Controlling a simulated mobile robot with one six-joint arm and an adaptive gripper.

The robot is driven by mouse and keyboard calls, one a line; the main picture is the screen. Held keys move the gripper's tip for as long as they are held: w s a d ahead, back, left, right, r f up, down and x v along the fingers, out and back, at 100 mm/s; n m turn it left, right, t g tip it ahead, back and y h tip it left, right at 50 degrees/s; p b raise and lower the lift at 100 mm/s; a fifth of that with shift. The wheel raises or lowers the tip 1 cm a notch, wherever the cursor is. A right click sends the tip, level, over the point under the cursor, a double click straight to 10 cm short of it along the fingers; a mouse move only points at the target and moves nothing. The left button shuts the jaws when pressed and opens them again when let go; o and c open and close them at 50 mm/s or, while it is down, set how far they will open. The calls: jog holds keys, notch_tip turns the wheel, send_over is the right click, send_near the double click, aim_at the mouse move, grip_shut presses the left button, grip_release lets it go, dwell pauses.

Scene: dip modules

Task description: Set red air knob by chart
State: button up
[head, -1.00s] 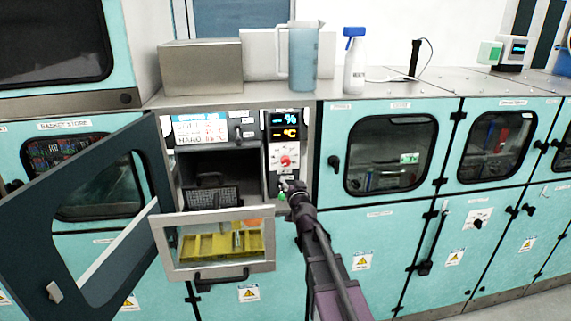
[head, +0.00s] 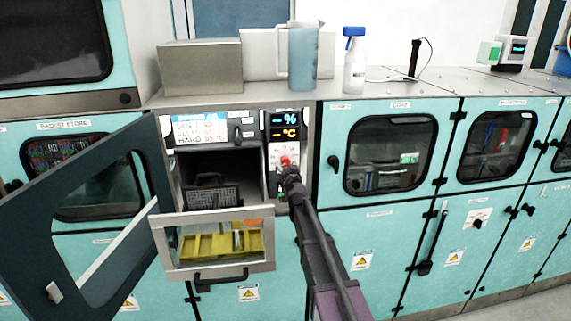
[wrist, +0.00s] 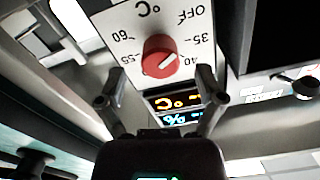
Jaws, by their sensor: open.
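The red knob (wrist: 160,56) sits on a white dial plate with marks OFF, 35, 40, 55 and 60 °C, seen roughly upside down in the wrist view. A pale pointer line shows on its lower right; I cannot tell exactly which mark it meets. In the head view the knob (head: 286,160) is partly hidden by my gripper (head: 289,172). My gripper (wrist: 157,88) is open, its fingers apart on either side below the knob, not visibly touching it. The chart (head: 200,130) is a small white card with a blue header left of the dial; its lines are too blurred to read surely.
Lit displays (head: 284,126) sit above the dial. A dark door (head: 95,215) stands open at left. A jug (head: 302,55) and spray bottle (head: 354,65) stand on the counter.

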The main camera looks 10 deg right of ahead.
jog(key=shift+w, duration=1.45)
jog(key=c, duration=1.1)
